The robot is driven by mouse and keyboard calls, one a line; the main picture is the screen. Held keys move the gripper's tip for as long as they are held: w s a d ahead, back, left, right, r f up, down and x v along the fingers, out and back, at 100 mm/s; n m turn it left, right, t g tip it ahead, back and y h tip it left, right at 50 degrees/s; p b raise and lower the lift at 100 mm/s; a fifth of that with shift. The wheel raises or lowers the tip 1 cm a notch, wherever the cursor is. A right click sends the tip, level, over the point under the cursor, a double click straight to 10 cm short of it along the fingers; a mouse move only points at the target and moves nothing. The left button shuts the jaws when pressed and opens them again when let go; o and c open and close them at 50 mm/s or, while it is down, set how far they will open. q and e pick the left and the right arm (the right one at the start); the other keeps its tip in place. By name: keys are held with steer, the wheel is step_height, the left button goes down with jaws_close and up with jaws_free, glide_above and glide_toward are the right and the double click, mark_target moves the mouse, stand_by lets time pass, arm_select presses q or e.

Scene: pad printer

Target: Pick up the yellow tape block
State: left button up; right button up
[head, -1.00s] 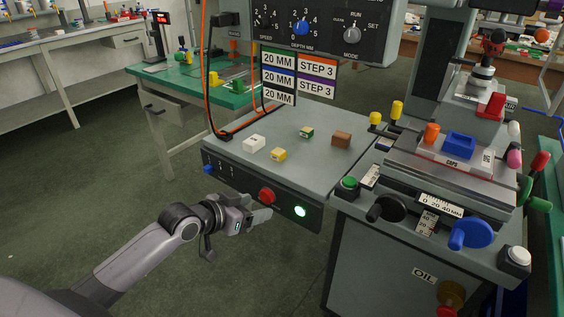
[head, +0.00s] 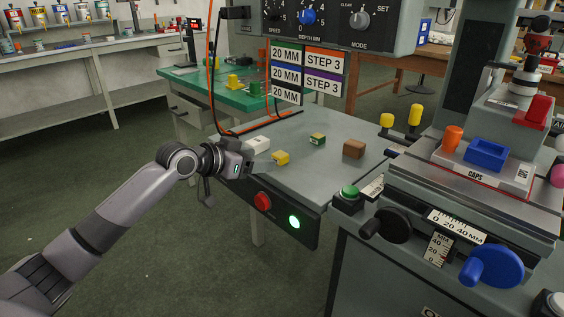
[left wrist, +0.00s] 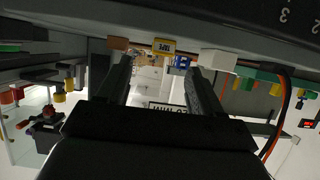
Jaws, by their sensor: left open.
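The yellow tape block (head: 281,157) sits on the grey machine top (head: 300,180), near its front left part. A white block (head: 259,144) lies just left of it. My left gripper (head: 246,167) is at the front left edge of the machine top, left of the yellow block and apart from it. Its fingers are hardly visible in the head view. In the left wrist view, which looks upside down, the open fingers (left wrist: 162,82) stand apart with nothing between them, and a yellow labelled block (left wrist: 164,46) shows beyond. My right gripper is out of view.
A green-and-yellow block (head: 317,140) and a brown block (head: 354,149) sit further right on the top. A red button (head: 263,201) and a lit green button (head: 295,222) are on the front panel. An orange cable (head: 210,80) hangs behind.

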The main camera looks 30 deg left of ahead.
mark_target(275, 157)
arm_select(q)
steer(key=shift+a+r+b+x, duration=0.1)
steer(key=shift+b+x, duration=0.4)
steer(key=shift+x, duration=1.15)
steer(key=shift+a+r+b+x, duration=0.15)
steer(key=shift+b+x, duration=0.35)
steer(key=shift+x, duration=1.15)
steer(key=shift+w, duration=0.15)
steer(key=c, duration=1.1)
